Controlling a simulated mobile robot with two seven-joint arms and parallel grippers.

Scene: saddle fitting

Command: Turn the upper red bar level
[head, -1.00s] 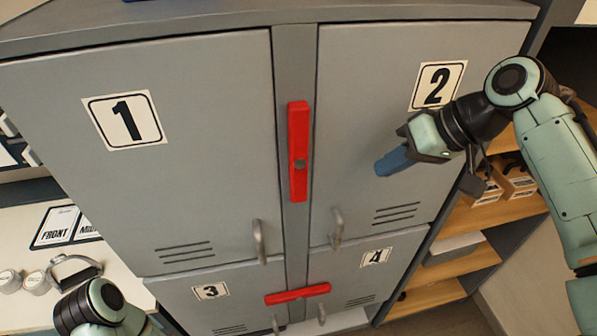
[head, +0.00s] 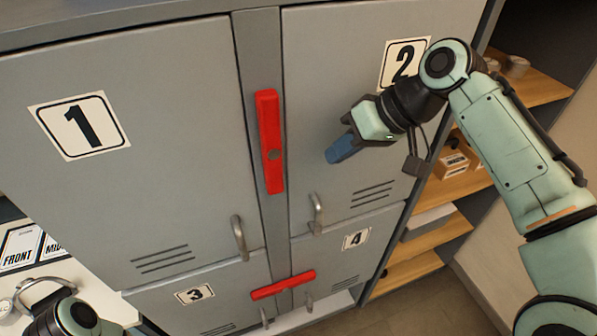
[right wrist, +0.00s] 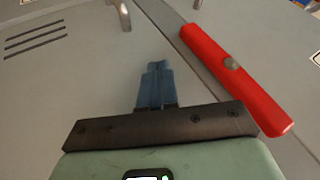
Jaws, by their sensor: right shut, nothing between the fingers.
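The lower red bar (head: 283,285) lies nearly level across doors 3 and 4. Door handles (head: 239,238) and (head: 316,213) stick out below the upper bar. Wooden shelves (head: 420,228) with boxes stand at right. A pale table (head: 90,282) with cards is at lower left.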

